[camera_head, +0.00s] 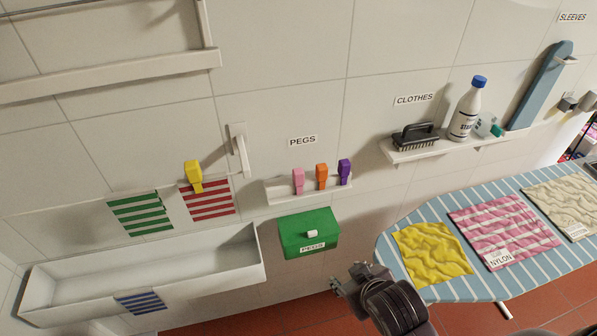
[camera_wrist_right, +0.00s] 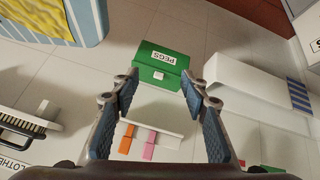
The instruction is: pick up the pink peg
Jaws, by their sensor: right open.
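The pink peg (camera_head: 298,181) stands upright on a small white shelf (camera_head: 278,193) under the PEGS label, left of an orange peg (camera_head: 321,176) and a purple peg (camera_head: 344,171). In the right wrist view, the pink peg (camera_wrist_right: 149,145) shows beside the orange peg (camera_wrist_right: 127,138), low in the picture between my fingers. My right gripper (camera_head: 347,280) is open and empty, below and right of the pegs in the head view, apart from them. Its two fingers also show in the wrist view (camera_wrist_right: 160,84). My left gripper is out of view.
A green PEGS box (camera_head: 309,229) is on the wall below the shelf. A white trough (camera_head: 150,272) is at left, and an ironing board (camera_head: 395,232) with folded cloths at right. A brush (camera_head: 415,137) and bottle (camera_head: 467,110) stand on another shelf. A yellow peg (camera_head: 194,178) is at left.

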